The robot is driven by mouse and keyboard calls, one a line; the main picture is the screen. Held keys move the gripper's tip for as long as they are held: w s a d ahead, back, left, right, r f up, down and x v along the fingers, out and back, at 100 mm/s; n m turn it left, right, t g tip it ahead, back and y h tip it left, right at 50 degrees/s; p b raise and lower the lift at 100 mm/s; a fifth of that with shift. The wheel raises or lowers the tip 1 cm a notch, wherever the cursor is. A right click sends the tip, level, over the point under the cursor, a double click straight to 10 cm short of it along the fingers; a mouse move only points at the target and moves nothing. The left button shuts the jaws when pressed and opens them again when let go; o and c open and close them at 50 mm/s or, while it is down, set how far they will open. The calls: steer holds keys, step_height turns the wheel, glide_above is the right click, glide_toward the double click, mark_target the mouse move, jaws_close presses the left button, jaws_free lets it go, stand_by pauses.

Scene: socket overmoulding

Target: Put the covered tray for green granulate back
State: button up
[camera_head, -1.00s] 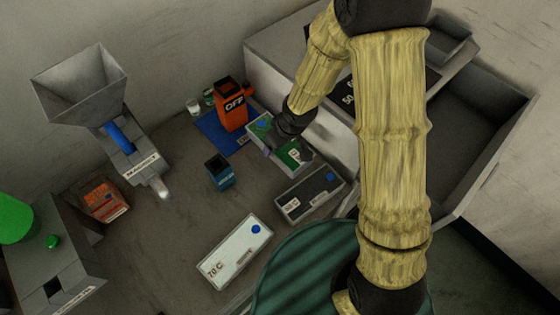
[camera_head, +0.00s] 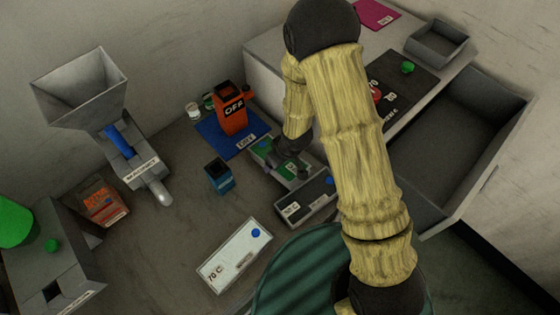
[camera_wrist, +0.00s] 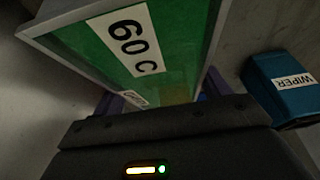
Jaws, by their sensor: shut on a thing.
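The tray for green granulate (camera_head: 302,173) has a green top face inside a pale rim. In the wrist view it fills the top of the picture, with a white "60 C" label (camera_wrist: 129,40). In the head view the tray is directly behind a dark-topped tray (camera_head: 318,189). My gripper hides part of the tray. I cannot tell whether the tray touches the table.
A white "70 C" tray (camera_head: 228,262) lies at the front. A blue wiper box (camera_head: 219,178) stands left of the held tray, and an orange "OFF" container (camera_head: 230,108) stands on a blue mat (camera_head: 213,137) behind it. A grey hopper (camera_head: 80,90) is at left. Bare table lies between.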

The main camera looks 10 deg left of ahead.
steer(key=shift+s+d+f, duration=0.2)
steer(key=shift+s+f, duration=0.05)
steer(key=shift+f, duration=0.2)
steer(key=shift+s+d+f, duration=0.15)
steer(key=shift+s+f, duration=0.1)
steer(key=shift+f, duration=0.15)
steer(key=o, duration=1.9)
steer(key=shift+f, duration=0.15)
steer(key=shift+o, duration=0.8)
steer(key=shift+w+a, duration=0.15)
steer(key=shift+w, duration=0.15)
steer(key=shift+r, duration=0.6)
steer(key=v, duration=1.1)
steer(key=shift+r, duration=0.15)
steer(key=shift+w, duration=0.1)
